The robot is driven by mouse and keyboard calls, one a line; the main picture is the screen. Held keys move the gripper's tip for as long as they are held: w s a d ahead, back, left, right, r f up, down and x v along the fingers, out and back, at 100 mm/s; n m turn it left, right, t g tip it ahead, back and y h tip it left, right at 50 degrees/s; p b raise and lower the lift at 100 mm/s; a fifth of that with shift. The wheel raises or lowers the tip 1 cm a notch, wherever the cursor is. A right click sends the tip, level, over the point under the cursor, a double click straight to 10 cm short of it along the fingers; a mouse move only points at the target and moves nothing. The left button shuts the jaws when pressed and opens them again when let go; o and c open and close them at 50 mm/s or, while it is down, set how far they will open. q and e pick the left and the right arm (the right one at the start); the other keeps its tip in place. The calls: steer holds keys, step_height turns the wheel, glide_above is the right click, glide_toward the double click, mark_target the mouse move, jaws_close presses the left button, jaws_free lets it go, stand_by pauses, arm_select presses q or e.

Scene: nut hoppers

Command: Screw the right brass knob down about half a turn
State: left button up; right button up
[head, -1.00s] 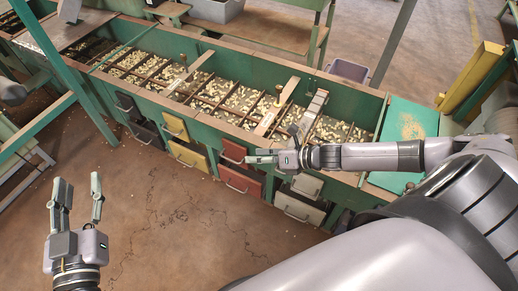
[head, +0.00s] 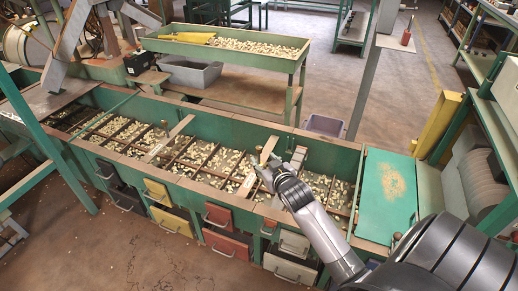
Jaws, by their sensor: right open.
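The right brass knob (head: 258,150) stands upright by a wooden crosspiece (head: 268,149) over the nut hopper, close to the left of my right gripper. My right gripper (head: 279,161) is open, with its fingers spread over the hopper just right of the knob. I cannot tell whether a finger touches the knob. Another brass knob (head: 165,125) stands farther left by a second crosspiece (head: 180,126). My left gripper is out of view.
The long green hopper trough (head: 225,126) is divided into compartments of nuts. Red, yellow and pale drawers hang on its front. A green lid (head: 388,190) lies to the right. Behind it stand a table with a nut tray (head: 225,45) and a grey bin (head: 190,72).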

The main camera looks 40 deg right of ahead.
steer(key=s+d+f+m, duration=0.1)
steer(key=s+d+m, duration=0.1)
steer(key=m, duration=0.1)
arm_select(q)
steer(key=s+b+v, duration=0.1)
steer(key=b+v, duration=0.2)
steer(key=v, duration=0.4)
arm_select(e)
glide_toward(259, 149)
steer(key=w+f, duration=0.1)
steer(key=w, duration=0.2)
steer(key=shift+g+h, duration=0.4)
steer(key=b+x, duration=0.1)
steer(key=x, duration=0.1)
steer(key=b+x, duration=0.1)
steer(key=x, duration=0.2)
steer(key=shift+d, duration=0.35)
steer(key=shift+b+x, duration=0.4)
steer(key=shift+x, duration=0.65)
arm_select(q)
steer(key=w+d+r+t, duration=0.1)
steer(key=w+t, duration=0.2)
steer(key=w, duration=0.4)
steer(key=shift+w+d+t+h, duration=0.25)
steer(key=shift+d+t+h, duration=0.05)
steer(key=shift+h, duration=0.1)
arm_select(e)
steer(key=shift+w, duration=0.2)
steer(key=shift+c, duration=0.4)
jaws_close()
